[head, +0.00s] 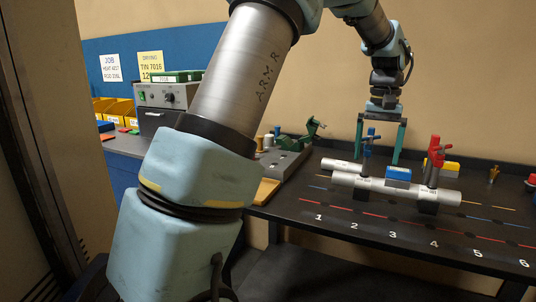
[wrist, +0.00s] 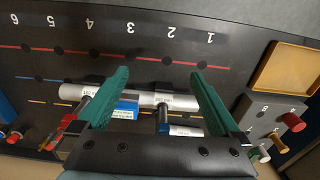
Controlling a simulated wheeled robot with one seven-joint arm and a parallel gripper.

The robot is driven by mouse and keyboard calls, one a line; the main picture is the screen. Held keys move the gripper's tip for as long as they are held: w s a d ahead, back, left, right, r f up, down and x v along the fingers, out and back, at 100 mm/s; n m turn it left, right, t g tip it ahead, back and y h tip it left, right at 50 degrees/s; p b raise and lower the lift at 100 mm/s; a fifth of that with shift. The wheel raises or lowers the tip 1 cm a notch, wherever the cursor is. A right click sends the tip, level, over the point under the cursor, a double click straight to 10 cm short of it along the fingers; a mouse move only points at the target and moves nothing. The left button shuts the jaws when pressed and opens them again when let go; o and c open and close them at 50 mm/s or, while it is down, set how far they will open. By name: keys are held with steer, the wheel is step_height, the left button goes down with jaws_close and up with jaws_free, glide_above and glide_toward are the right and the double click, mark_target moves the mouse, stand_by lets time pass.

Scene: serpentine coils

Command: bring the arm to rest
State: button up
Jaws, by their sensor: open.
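My gripper (head: 379,156) hangs with its teal fingers pointing down above the black bench (head: 398,262). The fingers are spread wide, with nothing held between them. In the wrist view the open fingers (wrist: 160,72) frame part of a long silver tube (head: 448,196) that lies along the bench. A blue-handled fitting (head: 367,150) and a red-handled fitting (head: 434,160) stand at the tube, with a blue labelled block (head: 398,174) between them. A shorter silver tube (head: 342,166) lies behind its left end. In the head view the fingertips appear just above and behind the long tube; the exact gap is unclear.
The bench front carries numbers and red, blue and orange lines; that strip is largely clear. A grey block with coloured pegs (wrist: 262,125) and a yellow tray (wrist: 286,68) lie on one side. A yellow block (head: 450,167) and small red and brass parts stand at the back right.

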steer(key=a+f+n, duration=0.1)
steer(key=a+f, duration=0.2)
steer(key=a, duration=0.8)
steer(key=s+a+f+n, duration=0.1)
steer(key=s+a+f, duration=0.2)
steer(key=a, duration=0.4)
steer(key=s+a+f+t, duration=0.1)
steer(key=s+a+f, duration=0.2)
steer(key=a, duration=0.5)
steer(key=s+a+f+n, duration=0.1)
steer(key=s+a+f, duration=0.2)
steer(key=s+a, duration=0.2)
steer(key=a, duration=0.2)
steer(key=shift+s+a+n, duration=0.3)
steer(key=shift+a, duration=0.1)
